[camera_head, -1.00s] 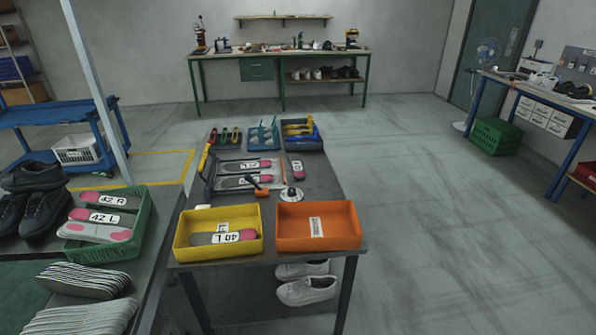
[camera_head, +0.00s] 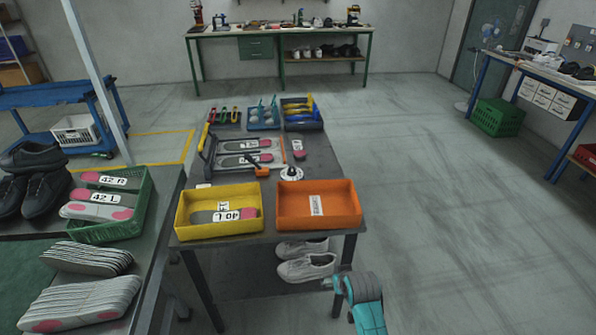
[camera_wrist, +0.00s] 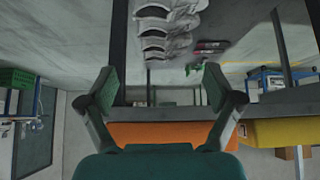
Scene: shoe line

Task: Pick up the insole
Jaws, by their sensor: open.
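Several insoles are in the head view. One grey and pink insole labelled 40 L (camera_head: 222,215) lies in the yellow bin (camera_head: 189,230) on the middle table. Insoles 42 R (camera_head: 108,181) and 42 L (camera_head: 95,211) rest in the green crate (camera_head: 95,234) at left. Which insole is meant cannot be told. My gripper (camera_wrist: 165,90) is open and empty in the wrist view, apart from the table edge and bins. Part of my teal arm shows at lower right in the head view.
An orange bin (camera_head: 348,220) stands right of the yellow bin. White shoes (camera_head: 305,268) are under the table. Stacked insoles (camera_head: 85,257) and dark shoes (camera_head: 33,185) lie at left.

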